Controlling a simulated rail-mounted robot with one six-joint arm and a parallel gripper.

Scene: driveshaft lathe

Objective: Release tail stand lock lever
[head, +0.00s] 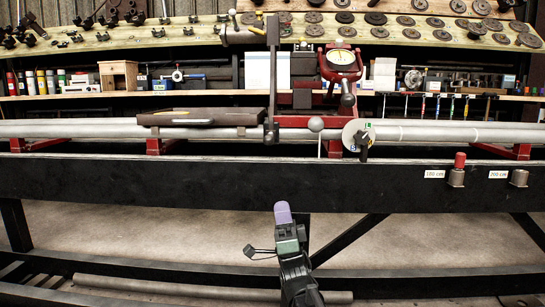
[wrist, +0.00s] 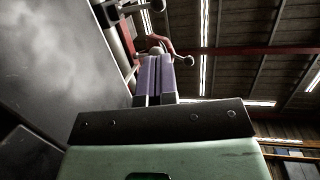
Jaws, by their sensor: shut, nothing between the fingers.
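The red tail stand (head: 343,75) with a round gauge stands on the lathe rail, right of centre in the head view. A lever with a grey ball knob (head: 316,124) points up at its front. Beside it is a round pale dial (head: 357,135) with a black handle and small coloured marks. I cannot tell which of these is the lock lever. My gripper (head: 283,208), with purple fingers, is below and in front of them, apart from both. In the wrist view the fingers (wrist: 154,75) are together and empty. A ball-ended lever (wrist: 189,60) shows beyond their tips.
A long grey shaft (head: 70,130) lies along the rail. Tool shelves (head: 180,98) stand behind.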

